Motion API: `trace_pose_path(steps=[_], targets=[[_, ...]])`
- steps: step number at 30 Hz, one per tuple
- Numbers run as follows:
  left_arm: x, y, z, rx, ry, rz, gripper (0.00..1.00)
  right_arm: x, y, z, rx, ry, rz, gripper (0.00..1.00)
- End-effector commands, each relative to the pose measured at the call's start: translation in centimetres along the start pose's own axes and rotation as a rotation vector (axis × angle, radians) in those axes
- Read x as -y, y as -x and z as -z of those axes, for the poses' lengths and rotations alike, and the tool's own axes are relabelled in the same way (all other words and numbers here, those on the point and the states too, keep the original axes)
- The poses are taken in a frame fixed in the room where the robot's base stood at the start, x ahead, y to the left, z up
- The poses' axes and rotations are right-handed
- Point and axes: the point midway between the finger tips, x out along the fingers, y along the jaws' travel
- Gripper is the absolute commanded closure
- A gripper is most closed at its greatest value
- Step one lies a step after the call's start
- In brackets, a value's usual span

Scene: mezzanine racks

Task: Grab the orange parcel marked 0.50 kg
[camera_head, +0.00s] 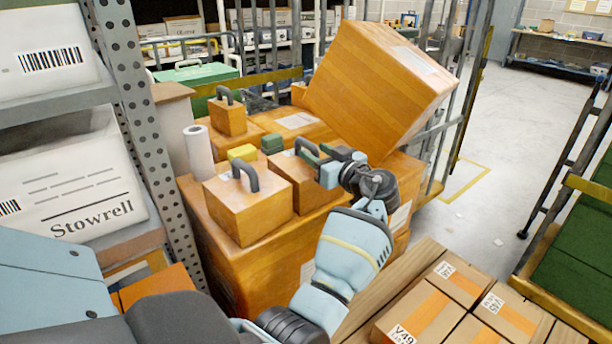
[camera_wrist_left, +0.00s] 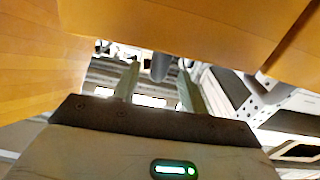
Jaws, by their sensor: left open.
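Three small orange parcels with dark arched handles stand on larger orange boxes in the head view: a front one (camera_head: 243,207), a middle one (camera_head: 303,186) and a back one (camera_head: 227,119). No 0.50 kg mark is readable on any of them. My left gripper (camera_head: 322,163) is open at the handle (camera_head: 307,151) of the middle parcel. In the left wrist view, a grey handle-like bar (camera_wrist_left: 160,67) shows between the two open fingers (camera_wrist_left: 158,75), with no visible grip on it. My right gripper is out of view.
A large tilted orange box (camera_head: 375,85) leans behind my gripper. A yellow block (camera_head: 242,153), green blocks (camera_head: 271,143) and a white roll (camera_head: 198,152) stand close by. A metal rack (camera_head: 140,120) borders the left; cartons (camera_head: 445,295) lie at lower right.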

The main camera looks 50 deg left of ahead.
Motion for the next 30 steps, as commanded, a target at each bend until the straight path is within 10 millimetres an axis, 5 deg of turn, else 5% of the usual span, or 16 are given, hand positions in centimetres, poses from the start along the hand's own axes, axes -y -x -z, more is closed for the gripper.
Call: trace_pose_path(steps=[12,21,30], targets=[[-0.3,-4.8,0.5,-0.001,0.001,0.001,0.57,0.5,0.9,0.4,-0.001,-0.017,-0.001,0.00],[-0.3,-5.1,0.4,0.000,0.001,0.000,0.58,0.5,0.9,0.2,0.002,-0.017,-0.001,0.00],[-0.3,-5.1,0.3,0.000,0.001,0.000,0.97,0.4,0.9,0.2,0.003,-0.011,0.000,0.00]])
